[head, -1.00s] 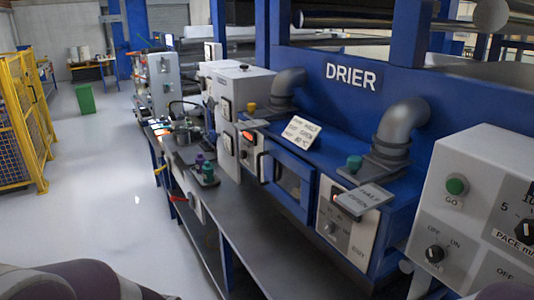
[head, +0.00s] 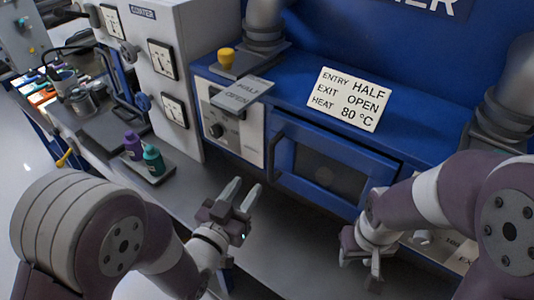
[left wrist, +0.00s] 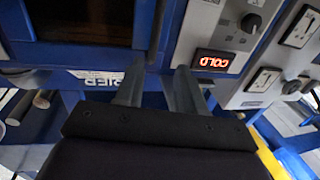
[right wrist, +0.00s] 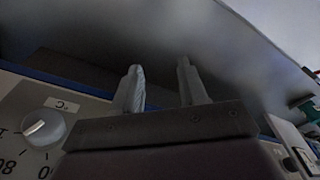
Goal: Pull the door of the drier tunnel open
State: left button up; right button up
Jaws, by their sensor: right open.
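The drier tunnel door (head: 300,186) is a blue frame with a dark window (head: 325,168) in the front of the blue housing. It looks closed or nearly so; I cannot tell if it is slightly ajar. My left gripper (head: 244,186) is open and empty, in front of and below the door's left side. In the left wrist view its fingers (left wrist: 160,68) are apart, near the door's edge and a red-lit COLD display (left wrist: 215,61). My right gripper (head: 361,262) is open, below the door's right side; its separated fingers (right wrist: 160,80) show in the right wrist view with nothing between them.
A sign (head: 349,98) reads entry half, exit open, heat 80 °C. A control panel (head: 230,128) is left of the door. Purple (head: 133,145) and green (head: 153,160) bottles stand on a tray at the left. The grey bench (head: 290,245) below the door is clear.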

aim_at(270, 159)
pick_arm(q)
jog(key=w+d, duration=0.1)
jog(key=w+d+p, duration=0.1)
jog(key=w, duration=0.1)
jog(key=w+d, duration=0.1)
jog(key=d, duration=0.1)
jog(key=shift+w+r, duration=0.4)
jog(key=x, duration=0.1)
jog(key=p+x, duration=0.1)
jog(key=x, duration=0.3)
jog(key=shift+w+a+f, duration=0.15)
jog(key=shift+a+f, duration=0.1)
jog(key=shift+a, duration=0.2)
jog(key=shift+w+d, duration=0.15)
jog(key=shift+w, duration=0.1)
jog(key=shift+d, duration=0.25)
pick_arm(e)
jog(key=r, duration=0.1)
jog(key=d+r, duration=0.1)
jog(key=shift+s+r, duration=0.3)
jog(key=shift+s, duration=0.1)
pick_arm(q)
jog(key=shift+w, duration=0.1)
pick_arm(e)
jog(key=shift+a, duration=0.1)
pick_arm(q)
jog(key=shift+a, duration=0.1)
grip_shut()
pick_arm(e)
jog(key=shift+w, duration=0.1)
